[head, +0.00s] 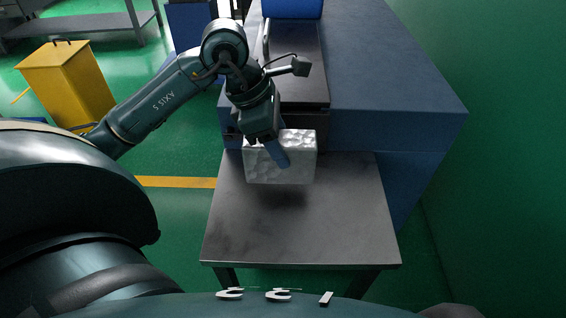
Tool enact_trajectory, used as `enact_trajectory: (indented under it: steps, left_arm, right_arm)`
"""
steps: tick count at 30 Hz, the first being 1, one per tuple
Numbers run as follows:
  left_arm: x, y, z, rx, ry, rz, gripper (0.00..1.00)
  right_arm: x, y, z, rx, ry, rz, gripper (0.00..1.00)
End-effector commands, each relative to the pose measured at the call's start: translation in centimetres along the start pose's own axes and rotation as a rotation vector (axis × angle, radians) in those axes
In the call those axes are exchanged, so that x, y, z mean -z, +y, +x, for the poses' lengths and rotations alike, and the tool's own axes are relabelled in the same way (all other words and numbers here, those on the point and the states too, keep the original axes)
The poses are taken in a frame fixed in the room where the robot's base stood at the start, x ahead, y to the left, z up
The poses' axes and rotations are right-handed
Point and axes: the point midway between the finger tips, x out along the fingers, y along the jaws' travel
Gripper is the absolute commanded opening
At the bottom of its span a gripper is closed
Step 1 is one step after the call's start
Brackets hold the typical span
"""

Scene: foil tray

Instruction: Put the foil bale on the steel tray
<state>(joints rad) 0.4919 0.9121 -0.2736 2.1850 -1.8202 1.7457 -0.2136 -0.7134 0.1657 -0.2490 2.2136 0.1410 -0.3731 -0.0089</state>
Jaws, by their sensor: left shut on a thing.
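The foil bale (298,174) is a silvery, crumpled block in the middle of the head view. My left gripper (278,155) is shut on it from above, one finger lying across its near face. The steel tray (300,230) appears to be the flat grey metal top on legs beneath the bale. A dark shadow lies on the tray below the bale, and the bale seems to be held a little above the surface. The bale is over the tray's far half. The bale's far side is hidden. My right gripper is out of view.
A large blue machine (390,100) stands directly behind the tray, with a dark grey chute (298,75) on its left. A yellow bin (65,85) stands at the far left. A green wall (500,170) is on the right. The tray's near half is clear.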

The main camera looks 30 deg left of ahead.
Motion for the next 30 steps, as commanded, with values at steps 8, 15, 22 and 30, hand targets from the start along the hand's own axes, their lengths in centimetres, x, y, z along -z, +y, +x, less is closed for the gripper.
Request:
enact_trajectory:
  steps: [8, 15, 22, 30]
  left_arm:
    - [1.4, 0.0, 3.5, 0.003, -0.002, 0.0, 0.19]
    - [1.6, 0.0, 3.9, -0.001, -0.002, 0.002, 0.19]
    - [1.7, 0.0, 4.2, 0.0, -0.001, 0.002, 0.53]
    - [1.7, 0.0, 4.1, 0.001, -0.001, 0.002, 0.72]
  right_arm:
    - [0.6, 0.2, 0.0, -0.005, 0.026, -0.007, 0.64]
    - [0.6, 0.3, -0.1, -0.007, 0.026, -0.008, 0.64]
    - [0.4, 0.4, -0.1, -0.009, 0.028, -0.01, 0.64]
    - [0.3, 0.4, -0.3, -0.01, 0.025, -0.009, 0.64]
